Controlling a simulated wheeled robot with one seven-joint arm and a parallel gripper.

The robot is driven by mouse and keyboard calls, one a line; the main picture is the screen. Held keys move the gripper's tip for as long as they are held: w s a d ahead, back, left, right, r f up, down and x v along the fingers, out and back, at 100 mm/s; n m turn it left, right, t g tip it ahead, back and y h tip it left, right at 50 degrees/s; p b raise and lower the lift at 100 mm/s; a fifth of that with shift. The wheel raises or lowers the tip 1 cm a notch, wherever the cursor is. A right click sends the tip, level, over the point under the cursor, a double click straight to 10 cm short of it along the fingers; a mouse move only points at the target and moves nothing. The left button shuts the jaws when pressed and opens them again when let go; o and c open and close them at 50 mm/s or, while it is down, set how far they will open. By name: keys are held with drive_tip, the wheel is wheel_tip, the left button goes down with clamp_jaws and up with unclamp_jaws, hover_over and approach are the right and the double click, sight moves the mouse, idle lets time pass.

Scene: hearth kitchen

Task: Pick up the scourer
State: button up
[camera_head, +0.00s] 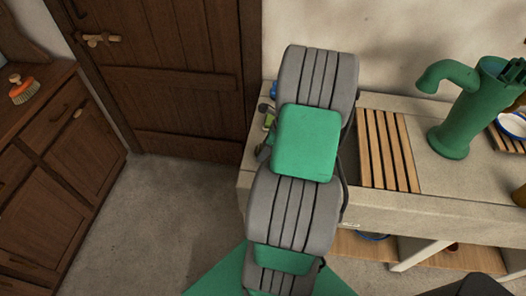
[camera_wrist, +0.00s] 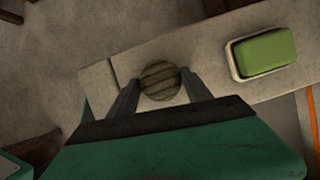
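In the wrist view the scourer (camera_wrist: 159,79) is a round, ridged, dull olive-brown pad on the pale stone counter (camera_wrist: 208,49). My gripper (camera_wrist: 158,84) is open, with one finger on either side of the scourer in that view. A narrow gap shows on the left; the right finger looks very close to the scourer's edge, and I cannot tell whether it touches. The height of the fingers over the counter is unclear.
A green block (camera_wrist: 264,52) sits in a pale dish right of the scourer. A green pump (camera_head: 456,120) and a slatted wooden rack (camera_head: 388,150) are on the counter. An orange brush (camera_head: 23,90) lies on the wooden cabinet (camera_head: 62,150) at left. Open floor (camera_head: 165,215) lies between.

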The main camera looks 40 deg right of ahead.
sight(262, 147)
drive_tip(key=c, duration=0.8)
drive_tip(key=shift+c, duration=0.2)
drive_tip(key=shift+r, duration=0.1)
drive_tip(key=shift+r, duration=0.2)
wheel_tip(262, 147, up, 2)
drive_tip(key=shift+d+r+b, duration=0.1)
drive_tip(key=shift+r+b, duration=0.1)
drive_tip(key=shift+b, duration=0.35)
drive_tip(key=s+d+r+b, duration=0.1)
drive_tip(key=s+d+r, duration=0.2)
drive_tip(key=s+r, duration=0.7)
drive_tip(key=s, duration=0.3)
drive_tip(key=shift+s, duration=0.35)
